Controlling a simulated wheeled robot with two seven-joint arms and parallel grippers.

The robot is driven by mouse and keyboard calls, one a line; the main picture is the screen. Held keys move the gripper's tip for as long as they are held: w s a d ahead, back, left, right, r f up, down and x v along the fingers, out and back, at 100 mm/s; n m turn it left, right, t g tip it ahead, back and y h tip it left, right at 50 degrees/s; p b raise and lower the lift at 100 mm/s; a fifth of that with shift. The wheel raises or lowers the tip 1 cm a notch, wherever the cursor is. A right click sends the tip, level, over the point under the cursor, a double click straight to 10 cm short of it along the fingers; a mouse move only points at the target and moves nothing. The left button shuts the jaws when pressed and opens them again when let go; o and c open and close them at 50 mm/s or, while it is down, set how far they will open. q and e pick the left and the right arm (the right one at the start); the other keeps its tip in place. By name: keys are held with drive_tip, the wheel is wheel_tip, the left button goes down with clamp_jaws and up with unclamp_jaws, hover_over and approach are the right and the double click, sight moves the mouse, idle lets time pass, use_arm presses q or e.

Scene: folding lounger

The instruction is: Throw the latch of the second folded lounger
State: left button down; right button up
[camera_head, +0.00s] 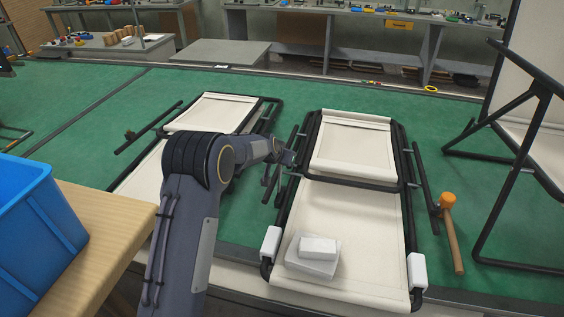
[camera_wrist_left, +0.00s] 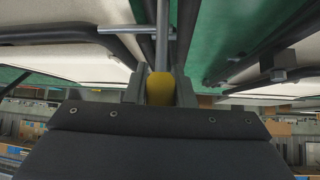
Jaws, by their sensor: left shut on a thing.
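Two folded loungers with cream fabric and dark tube frames lie on the green floor. One lounger (camera_head: 375,220) is at centre right; the other lounger (camera_head: 212,112) is farther back on the left, partly behind my left arm. My left gripper (camera_head: 289,158) is at the left side rail of the centre-right lounger. In the left wrist view my left gripper (camera_wrist_left: 160,98) is shut on the yellow grip (camera_wrist_left: 160,82) of a latch lever. The lever's grey rod (camera_wrist_left: 162,40) runs up from it, passing a crossbar. In the head view the grip is hidden. My right gripper is out of view.
White blocks (camera_head: 315,255) lie on the near end of the centre-right lounger. An orange-headed mallet (camera_head: 450,230) is right of it. An upright lounger frame (camera_head: 520,150) stands at far right. A blue crate (camera_head: 40,225) sits on a wooden table (camera_head: 105,225) at left.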

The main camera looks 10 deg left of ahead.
use_arm(q)
drive_tip(key=shift+b+x, duration=0.4)
drive_tip(key=shift+x, duration=0.4)
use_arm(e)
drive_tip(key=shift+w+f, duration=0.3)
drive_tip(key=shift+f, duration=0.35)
use_arm(q)
drive_tip(key=shift+s+a+f, duration=0.1)
drive_tip(key=shift+s+f, duration=0.1)
drive_tip(key=shift+f, duration=0.05)
drive_tip(key=c, duration=1.5)
unclamp_jaws()
drive_tip(key=shift+c, duration=0.2)
drive_tip(key=shift+o, duration=1.4)
drive_tip(key=shift+w, duration=0.15)
drive_tip(key=shift+r, duration=0.15)
drive_tip(key=shift+r, duration=0.1)
drive_tip(key=shift+r, duration=0.1)
